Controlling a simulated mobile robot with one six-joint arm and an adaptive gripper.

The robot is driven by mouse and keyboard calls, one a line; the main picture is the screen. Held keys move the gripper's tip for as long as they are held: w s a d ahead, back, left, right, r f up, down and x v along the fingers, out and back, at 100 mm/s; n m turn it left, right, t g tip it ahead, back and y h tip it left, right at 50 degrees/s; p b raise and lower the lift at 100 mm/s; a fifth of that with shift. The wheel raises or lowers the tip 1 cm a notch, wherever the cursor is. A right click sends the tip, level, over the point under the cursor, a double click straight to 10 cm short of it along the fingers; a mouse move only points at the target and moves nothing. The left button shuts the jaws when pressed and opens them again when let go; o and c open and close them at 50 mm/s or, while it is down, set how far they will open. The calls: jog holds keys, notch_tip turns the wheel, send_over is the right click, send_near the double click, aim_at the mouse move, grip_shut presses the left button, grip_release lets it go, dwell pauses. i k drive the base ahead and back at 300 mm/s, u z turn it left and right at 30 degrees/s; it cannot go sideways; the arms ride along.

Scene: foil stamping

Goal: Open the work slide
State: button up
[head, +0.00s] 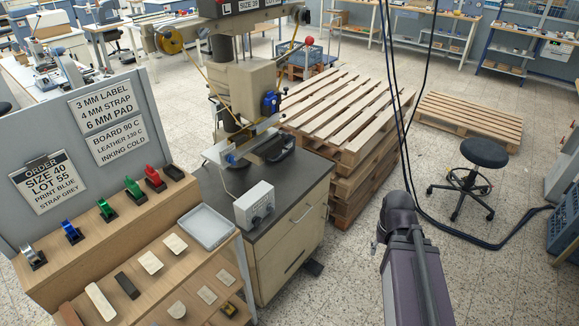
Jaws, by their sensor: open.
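A beige foil stamping press (233,90) stands on a dark-topped cabinet (290,192) left of centre. Below its heated head lie a pale metal plate or bar (236,150) and a dark block (277,148), low on the base. These seem to be the work slide area, but the slide's outline and handle are too small to tell apart, and I cannot tell how far out it sits. My gripper is not in view. Only part of my arm shows at the lower right, well apart from the press.
A grey control box (254,206) sits at the cabinet top's front. Stacked pallets (345,115) stand behind the cabinet; a black stool (484,153) is at right.

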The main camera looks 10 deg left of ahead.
aim_at(270, 147)
jog(key=z, duration=0.25)
jog(key=k, duration=0.4)
jog(key=u, duration=1.45)
jog(key=i, duration=1.35)
jog(key=u, duration=0.05)
